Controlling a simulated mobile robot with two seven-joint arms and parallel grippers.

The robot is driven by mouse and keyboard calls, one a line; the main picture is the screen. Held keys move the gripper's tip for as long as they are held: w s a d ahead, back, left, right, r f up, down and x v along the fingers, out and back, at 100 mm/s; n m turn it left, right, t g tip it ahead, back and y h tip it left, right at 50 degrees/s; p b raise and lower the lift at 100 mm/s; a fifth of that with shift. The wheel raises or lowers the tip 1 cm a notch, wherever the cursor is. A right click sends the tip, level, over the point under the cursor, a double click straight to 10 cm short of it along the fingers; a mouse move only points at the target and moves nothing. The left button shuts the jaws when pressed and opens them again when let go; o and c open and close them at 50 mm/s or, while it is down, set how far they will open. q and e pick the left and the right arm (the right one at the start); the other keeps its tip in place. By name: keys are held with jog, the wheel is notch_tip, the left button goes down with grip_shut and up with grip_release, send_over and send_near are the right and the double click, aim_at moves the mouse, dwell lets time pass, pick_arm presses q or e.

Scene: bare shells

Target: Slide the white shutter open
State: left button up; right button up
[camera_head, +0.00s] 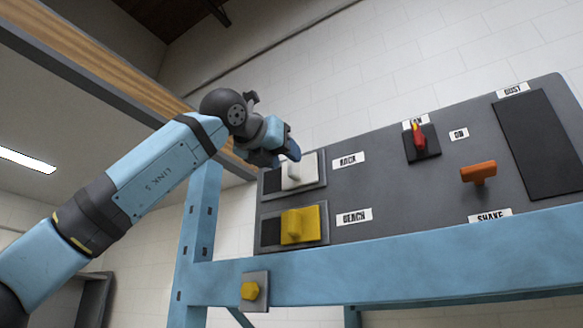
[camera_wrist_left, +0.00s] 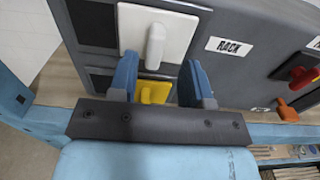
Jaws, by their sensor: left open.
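The white shutter (camera_head: 308,168) is a flat panel with a raised handle, in a recess at the upper left of the grey board, beside a label reading RACK. It covers the right part of its recess; a dark strip shows to its left. It also shows in the left wrist view (camera_wrist_left: 178,38), its handle (camera_wrist_left: 156,45) upright in the middle. My left gripper (camera_head: 284,152) is at the shutter's upper left in the head view and hides part of it. In the wrist view its two blue fingers are apart, just below the handle, with nothing held between them.
A yellow shutter (camera_head: 300,224) sits directly below. Right on the board (camera_head: 360,200) are a red switch (camera_head: 417,135), an orange handle (camera_head: 478,172) and a dark panel (camera_head: 541,142). A blue beam (camera_head: 400,272) with a yellow knob (camera_head: 250,290) runs below.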

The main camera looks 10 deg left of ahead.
pick_arm(q)
jog(key=b+v, duration=0.2)
jog(key=v, duration=0.8)
jog(key=shift+d+r, duration=0.1)
